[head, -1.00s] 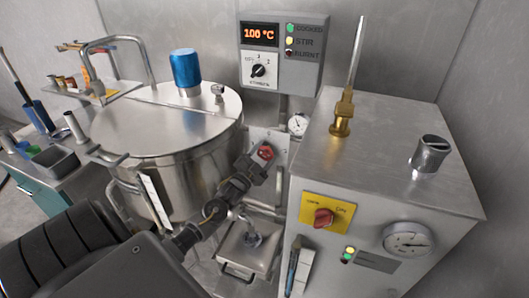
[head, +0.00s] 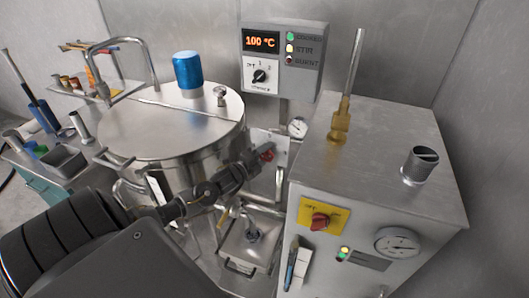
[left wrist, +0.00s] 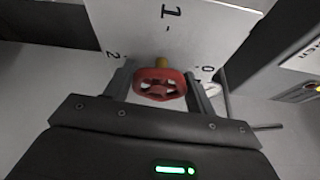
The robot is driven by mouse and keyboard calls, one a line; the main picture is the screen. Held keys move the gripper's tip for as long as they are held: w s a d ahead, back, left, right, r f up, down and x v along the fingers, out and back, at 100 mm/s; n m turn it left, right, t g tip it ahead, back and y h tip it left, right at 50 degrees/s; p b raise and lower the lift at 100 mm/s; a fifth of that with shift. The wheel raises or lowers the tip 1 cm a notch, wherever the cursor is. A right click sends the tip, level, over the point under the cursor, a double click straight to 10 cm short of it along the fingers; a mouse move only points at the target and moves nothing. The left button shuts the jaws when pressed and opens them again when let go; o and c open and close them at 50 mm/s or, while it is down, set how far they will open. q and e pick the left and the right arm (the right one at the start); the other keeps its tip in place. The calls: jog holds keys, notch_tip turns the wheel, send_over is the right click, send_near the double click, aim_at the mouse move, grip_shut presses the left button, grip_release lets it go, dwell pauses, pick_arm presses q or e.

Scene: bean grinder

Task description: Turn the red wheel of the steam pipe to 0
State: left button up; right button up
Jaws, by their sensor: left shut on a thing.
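The red wheel (head: 267,153) is on the wall side between the steel kettle and the grey cabinet, mostly hidden behind my gripper in the head view. In the left wrist view the wheel (left wrist: 160,84) sits between my two fingers, on a brass stem. Behind it is a pale plate (left wrist: 185,30) marked 2, 1 and 0; the 1 is at the top, 2 to the left and 0 to the right. My left gripper (head: 258,160) is shut on the wheel. My right gripper does not show.
The steel kettle (head: 165,130) stands close on the left of my arm. The grey cabinet (head: 380,140) with a red knob (head: 320,220) is close on the right. A control box (head: 283,60) reading 100 °C hangs above. A small gauge (head: 298,127) is behind the gripper.

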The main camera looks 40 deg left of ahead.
pick_arm(q)
jog(key=shift+m+g+p, duration=0.3)
jog(key=shift+m+p, duration=0.05)
jog(key=shift+m, duration=0.45)
jog(key=o, duration=1)
jog(key=shift+s, duration=0.1)
jog(key=shift+s+a+r+b, duration=0.15)
jog(key=shift+s+b, duration=0.25)
jog(key=shift+s, duration=1.35)
jog(key=shift+s+r+b, duration=0.25)
jog(key=shift+s+b, duration=0.1)
jog(key=shift+s, duration=1.45)
jog(key=shift+s+a+r+b, duration=0.15)
jog(key=shift+s+b, duration=0.25)
jog(key=shift+s, duration=1.35)
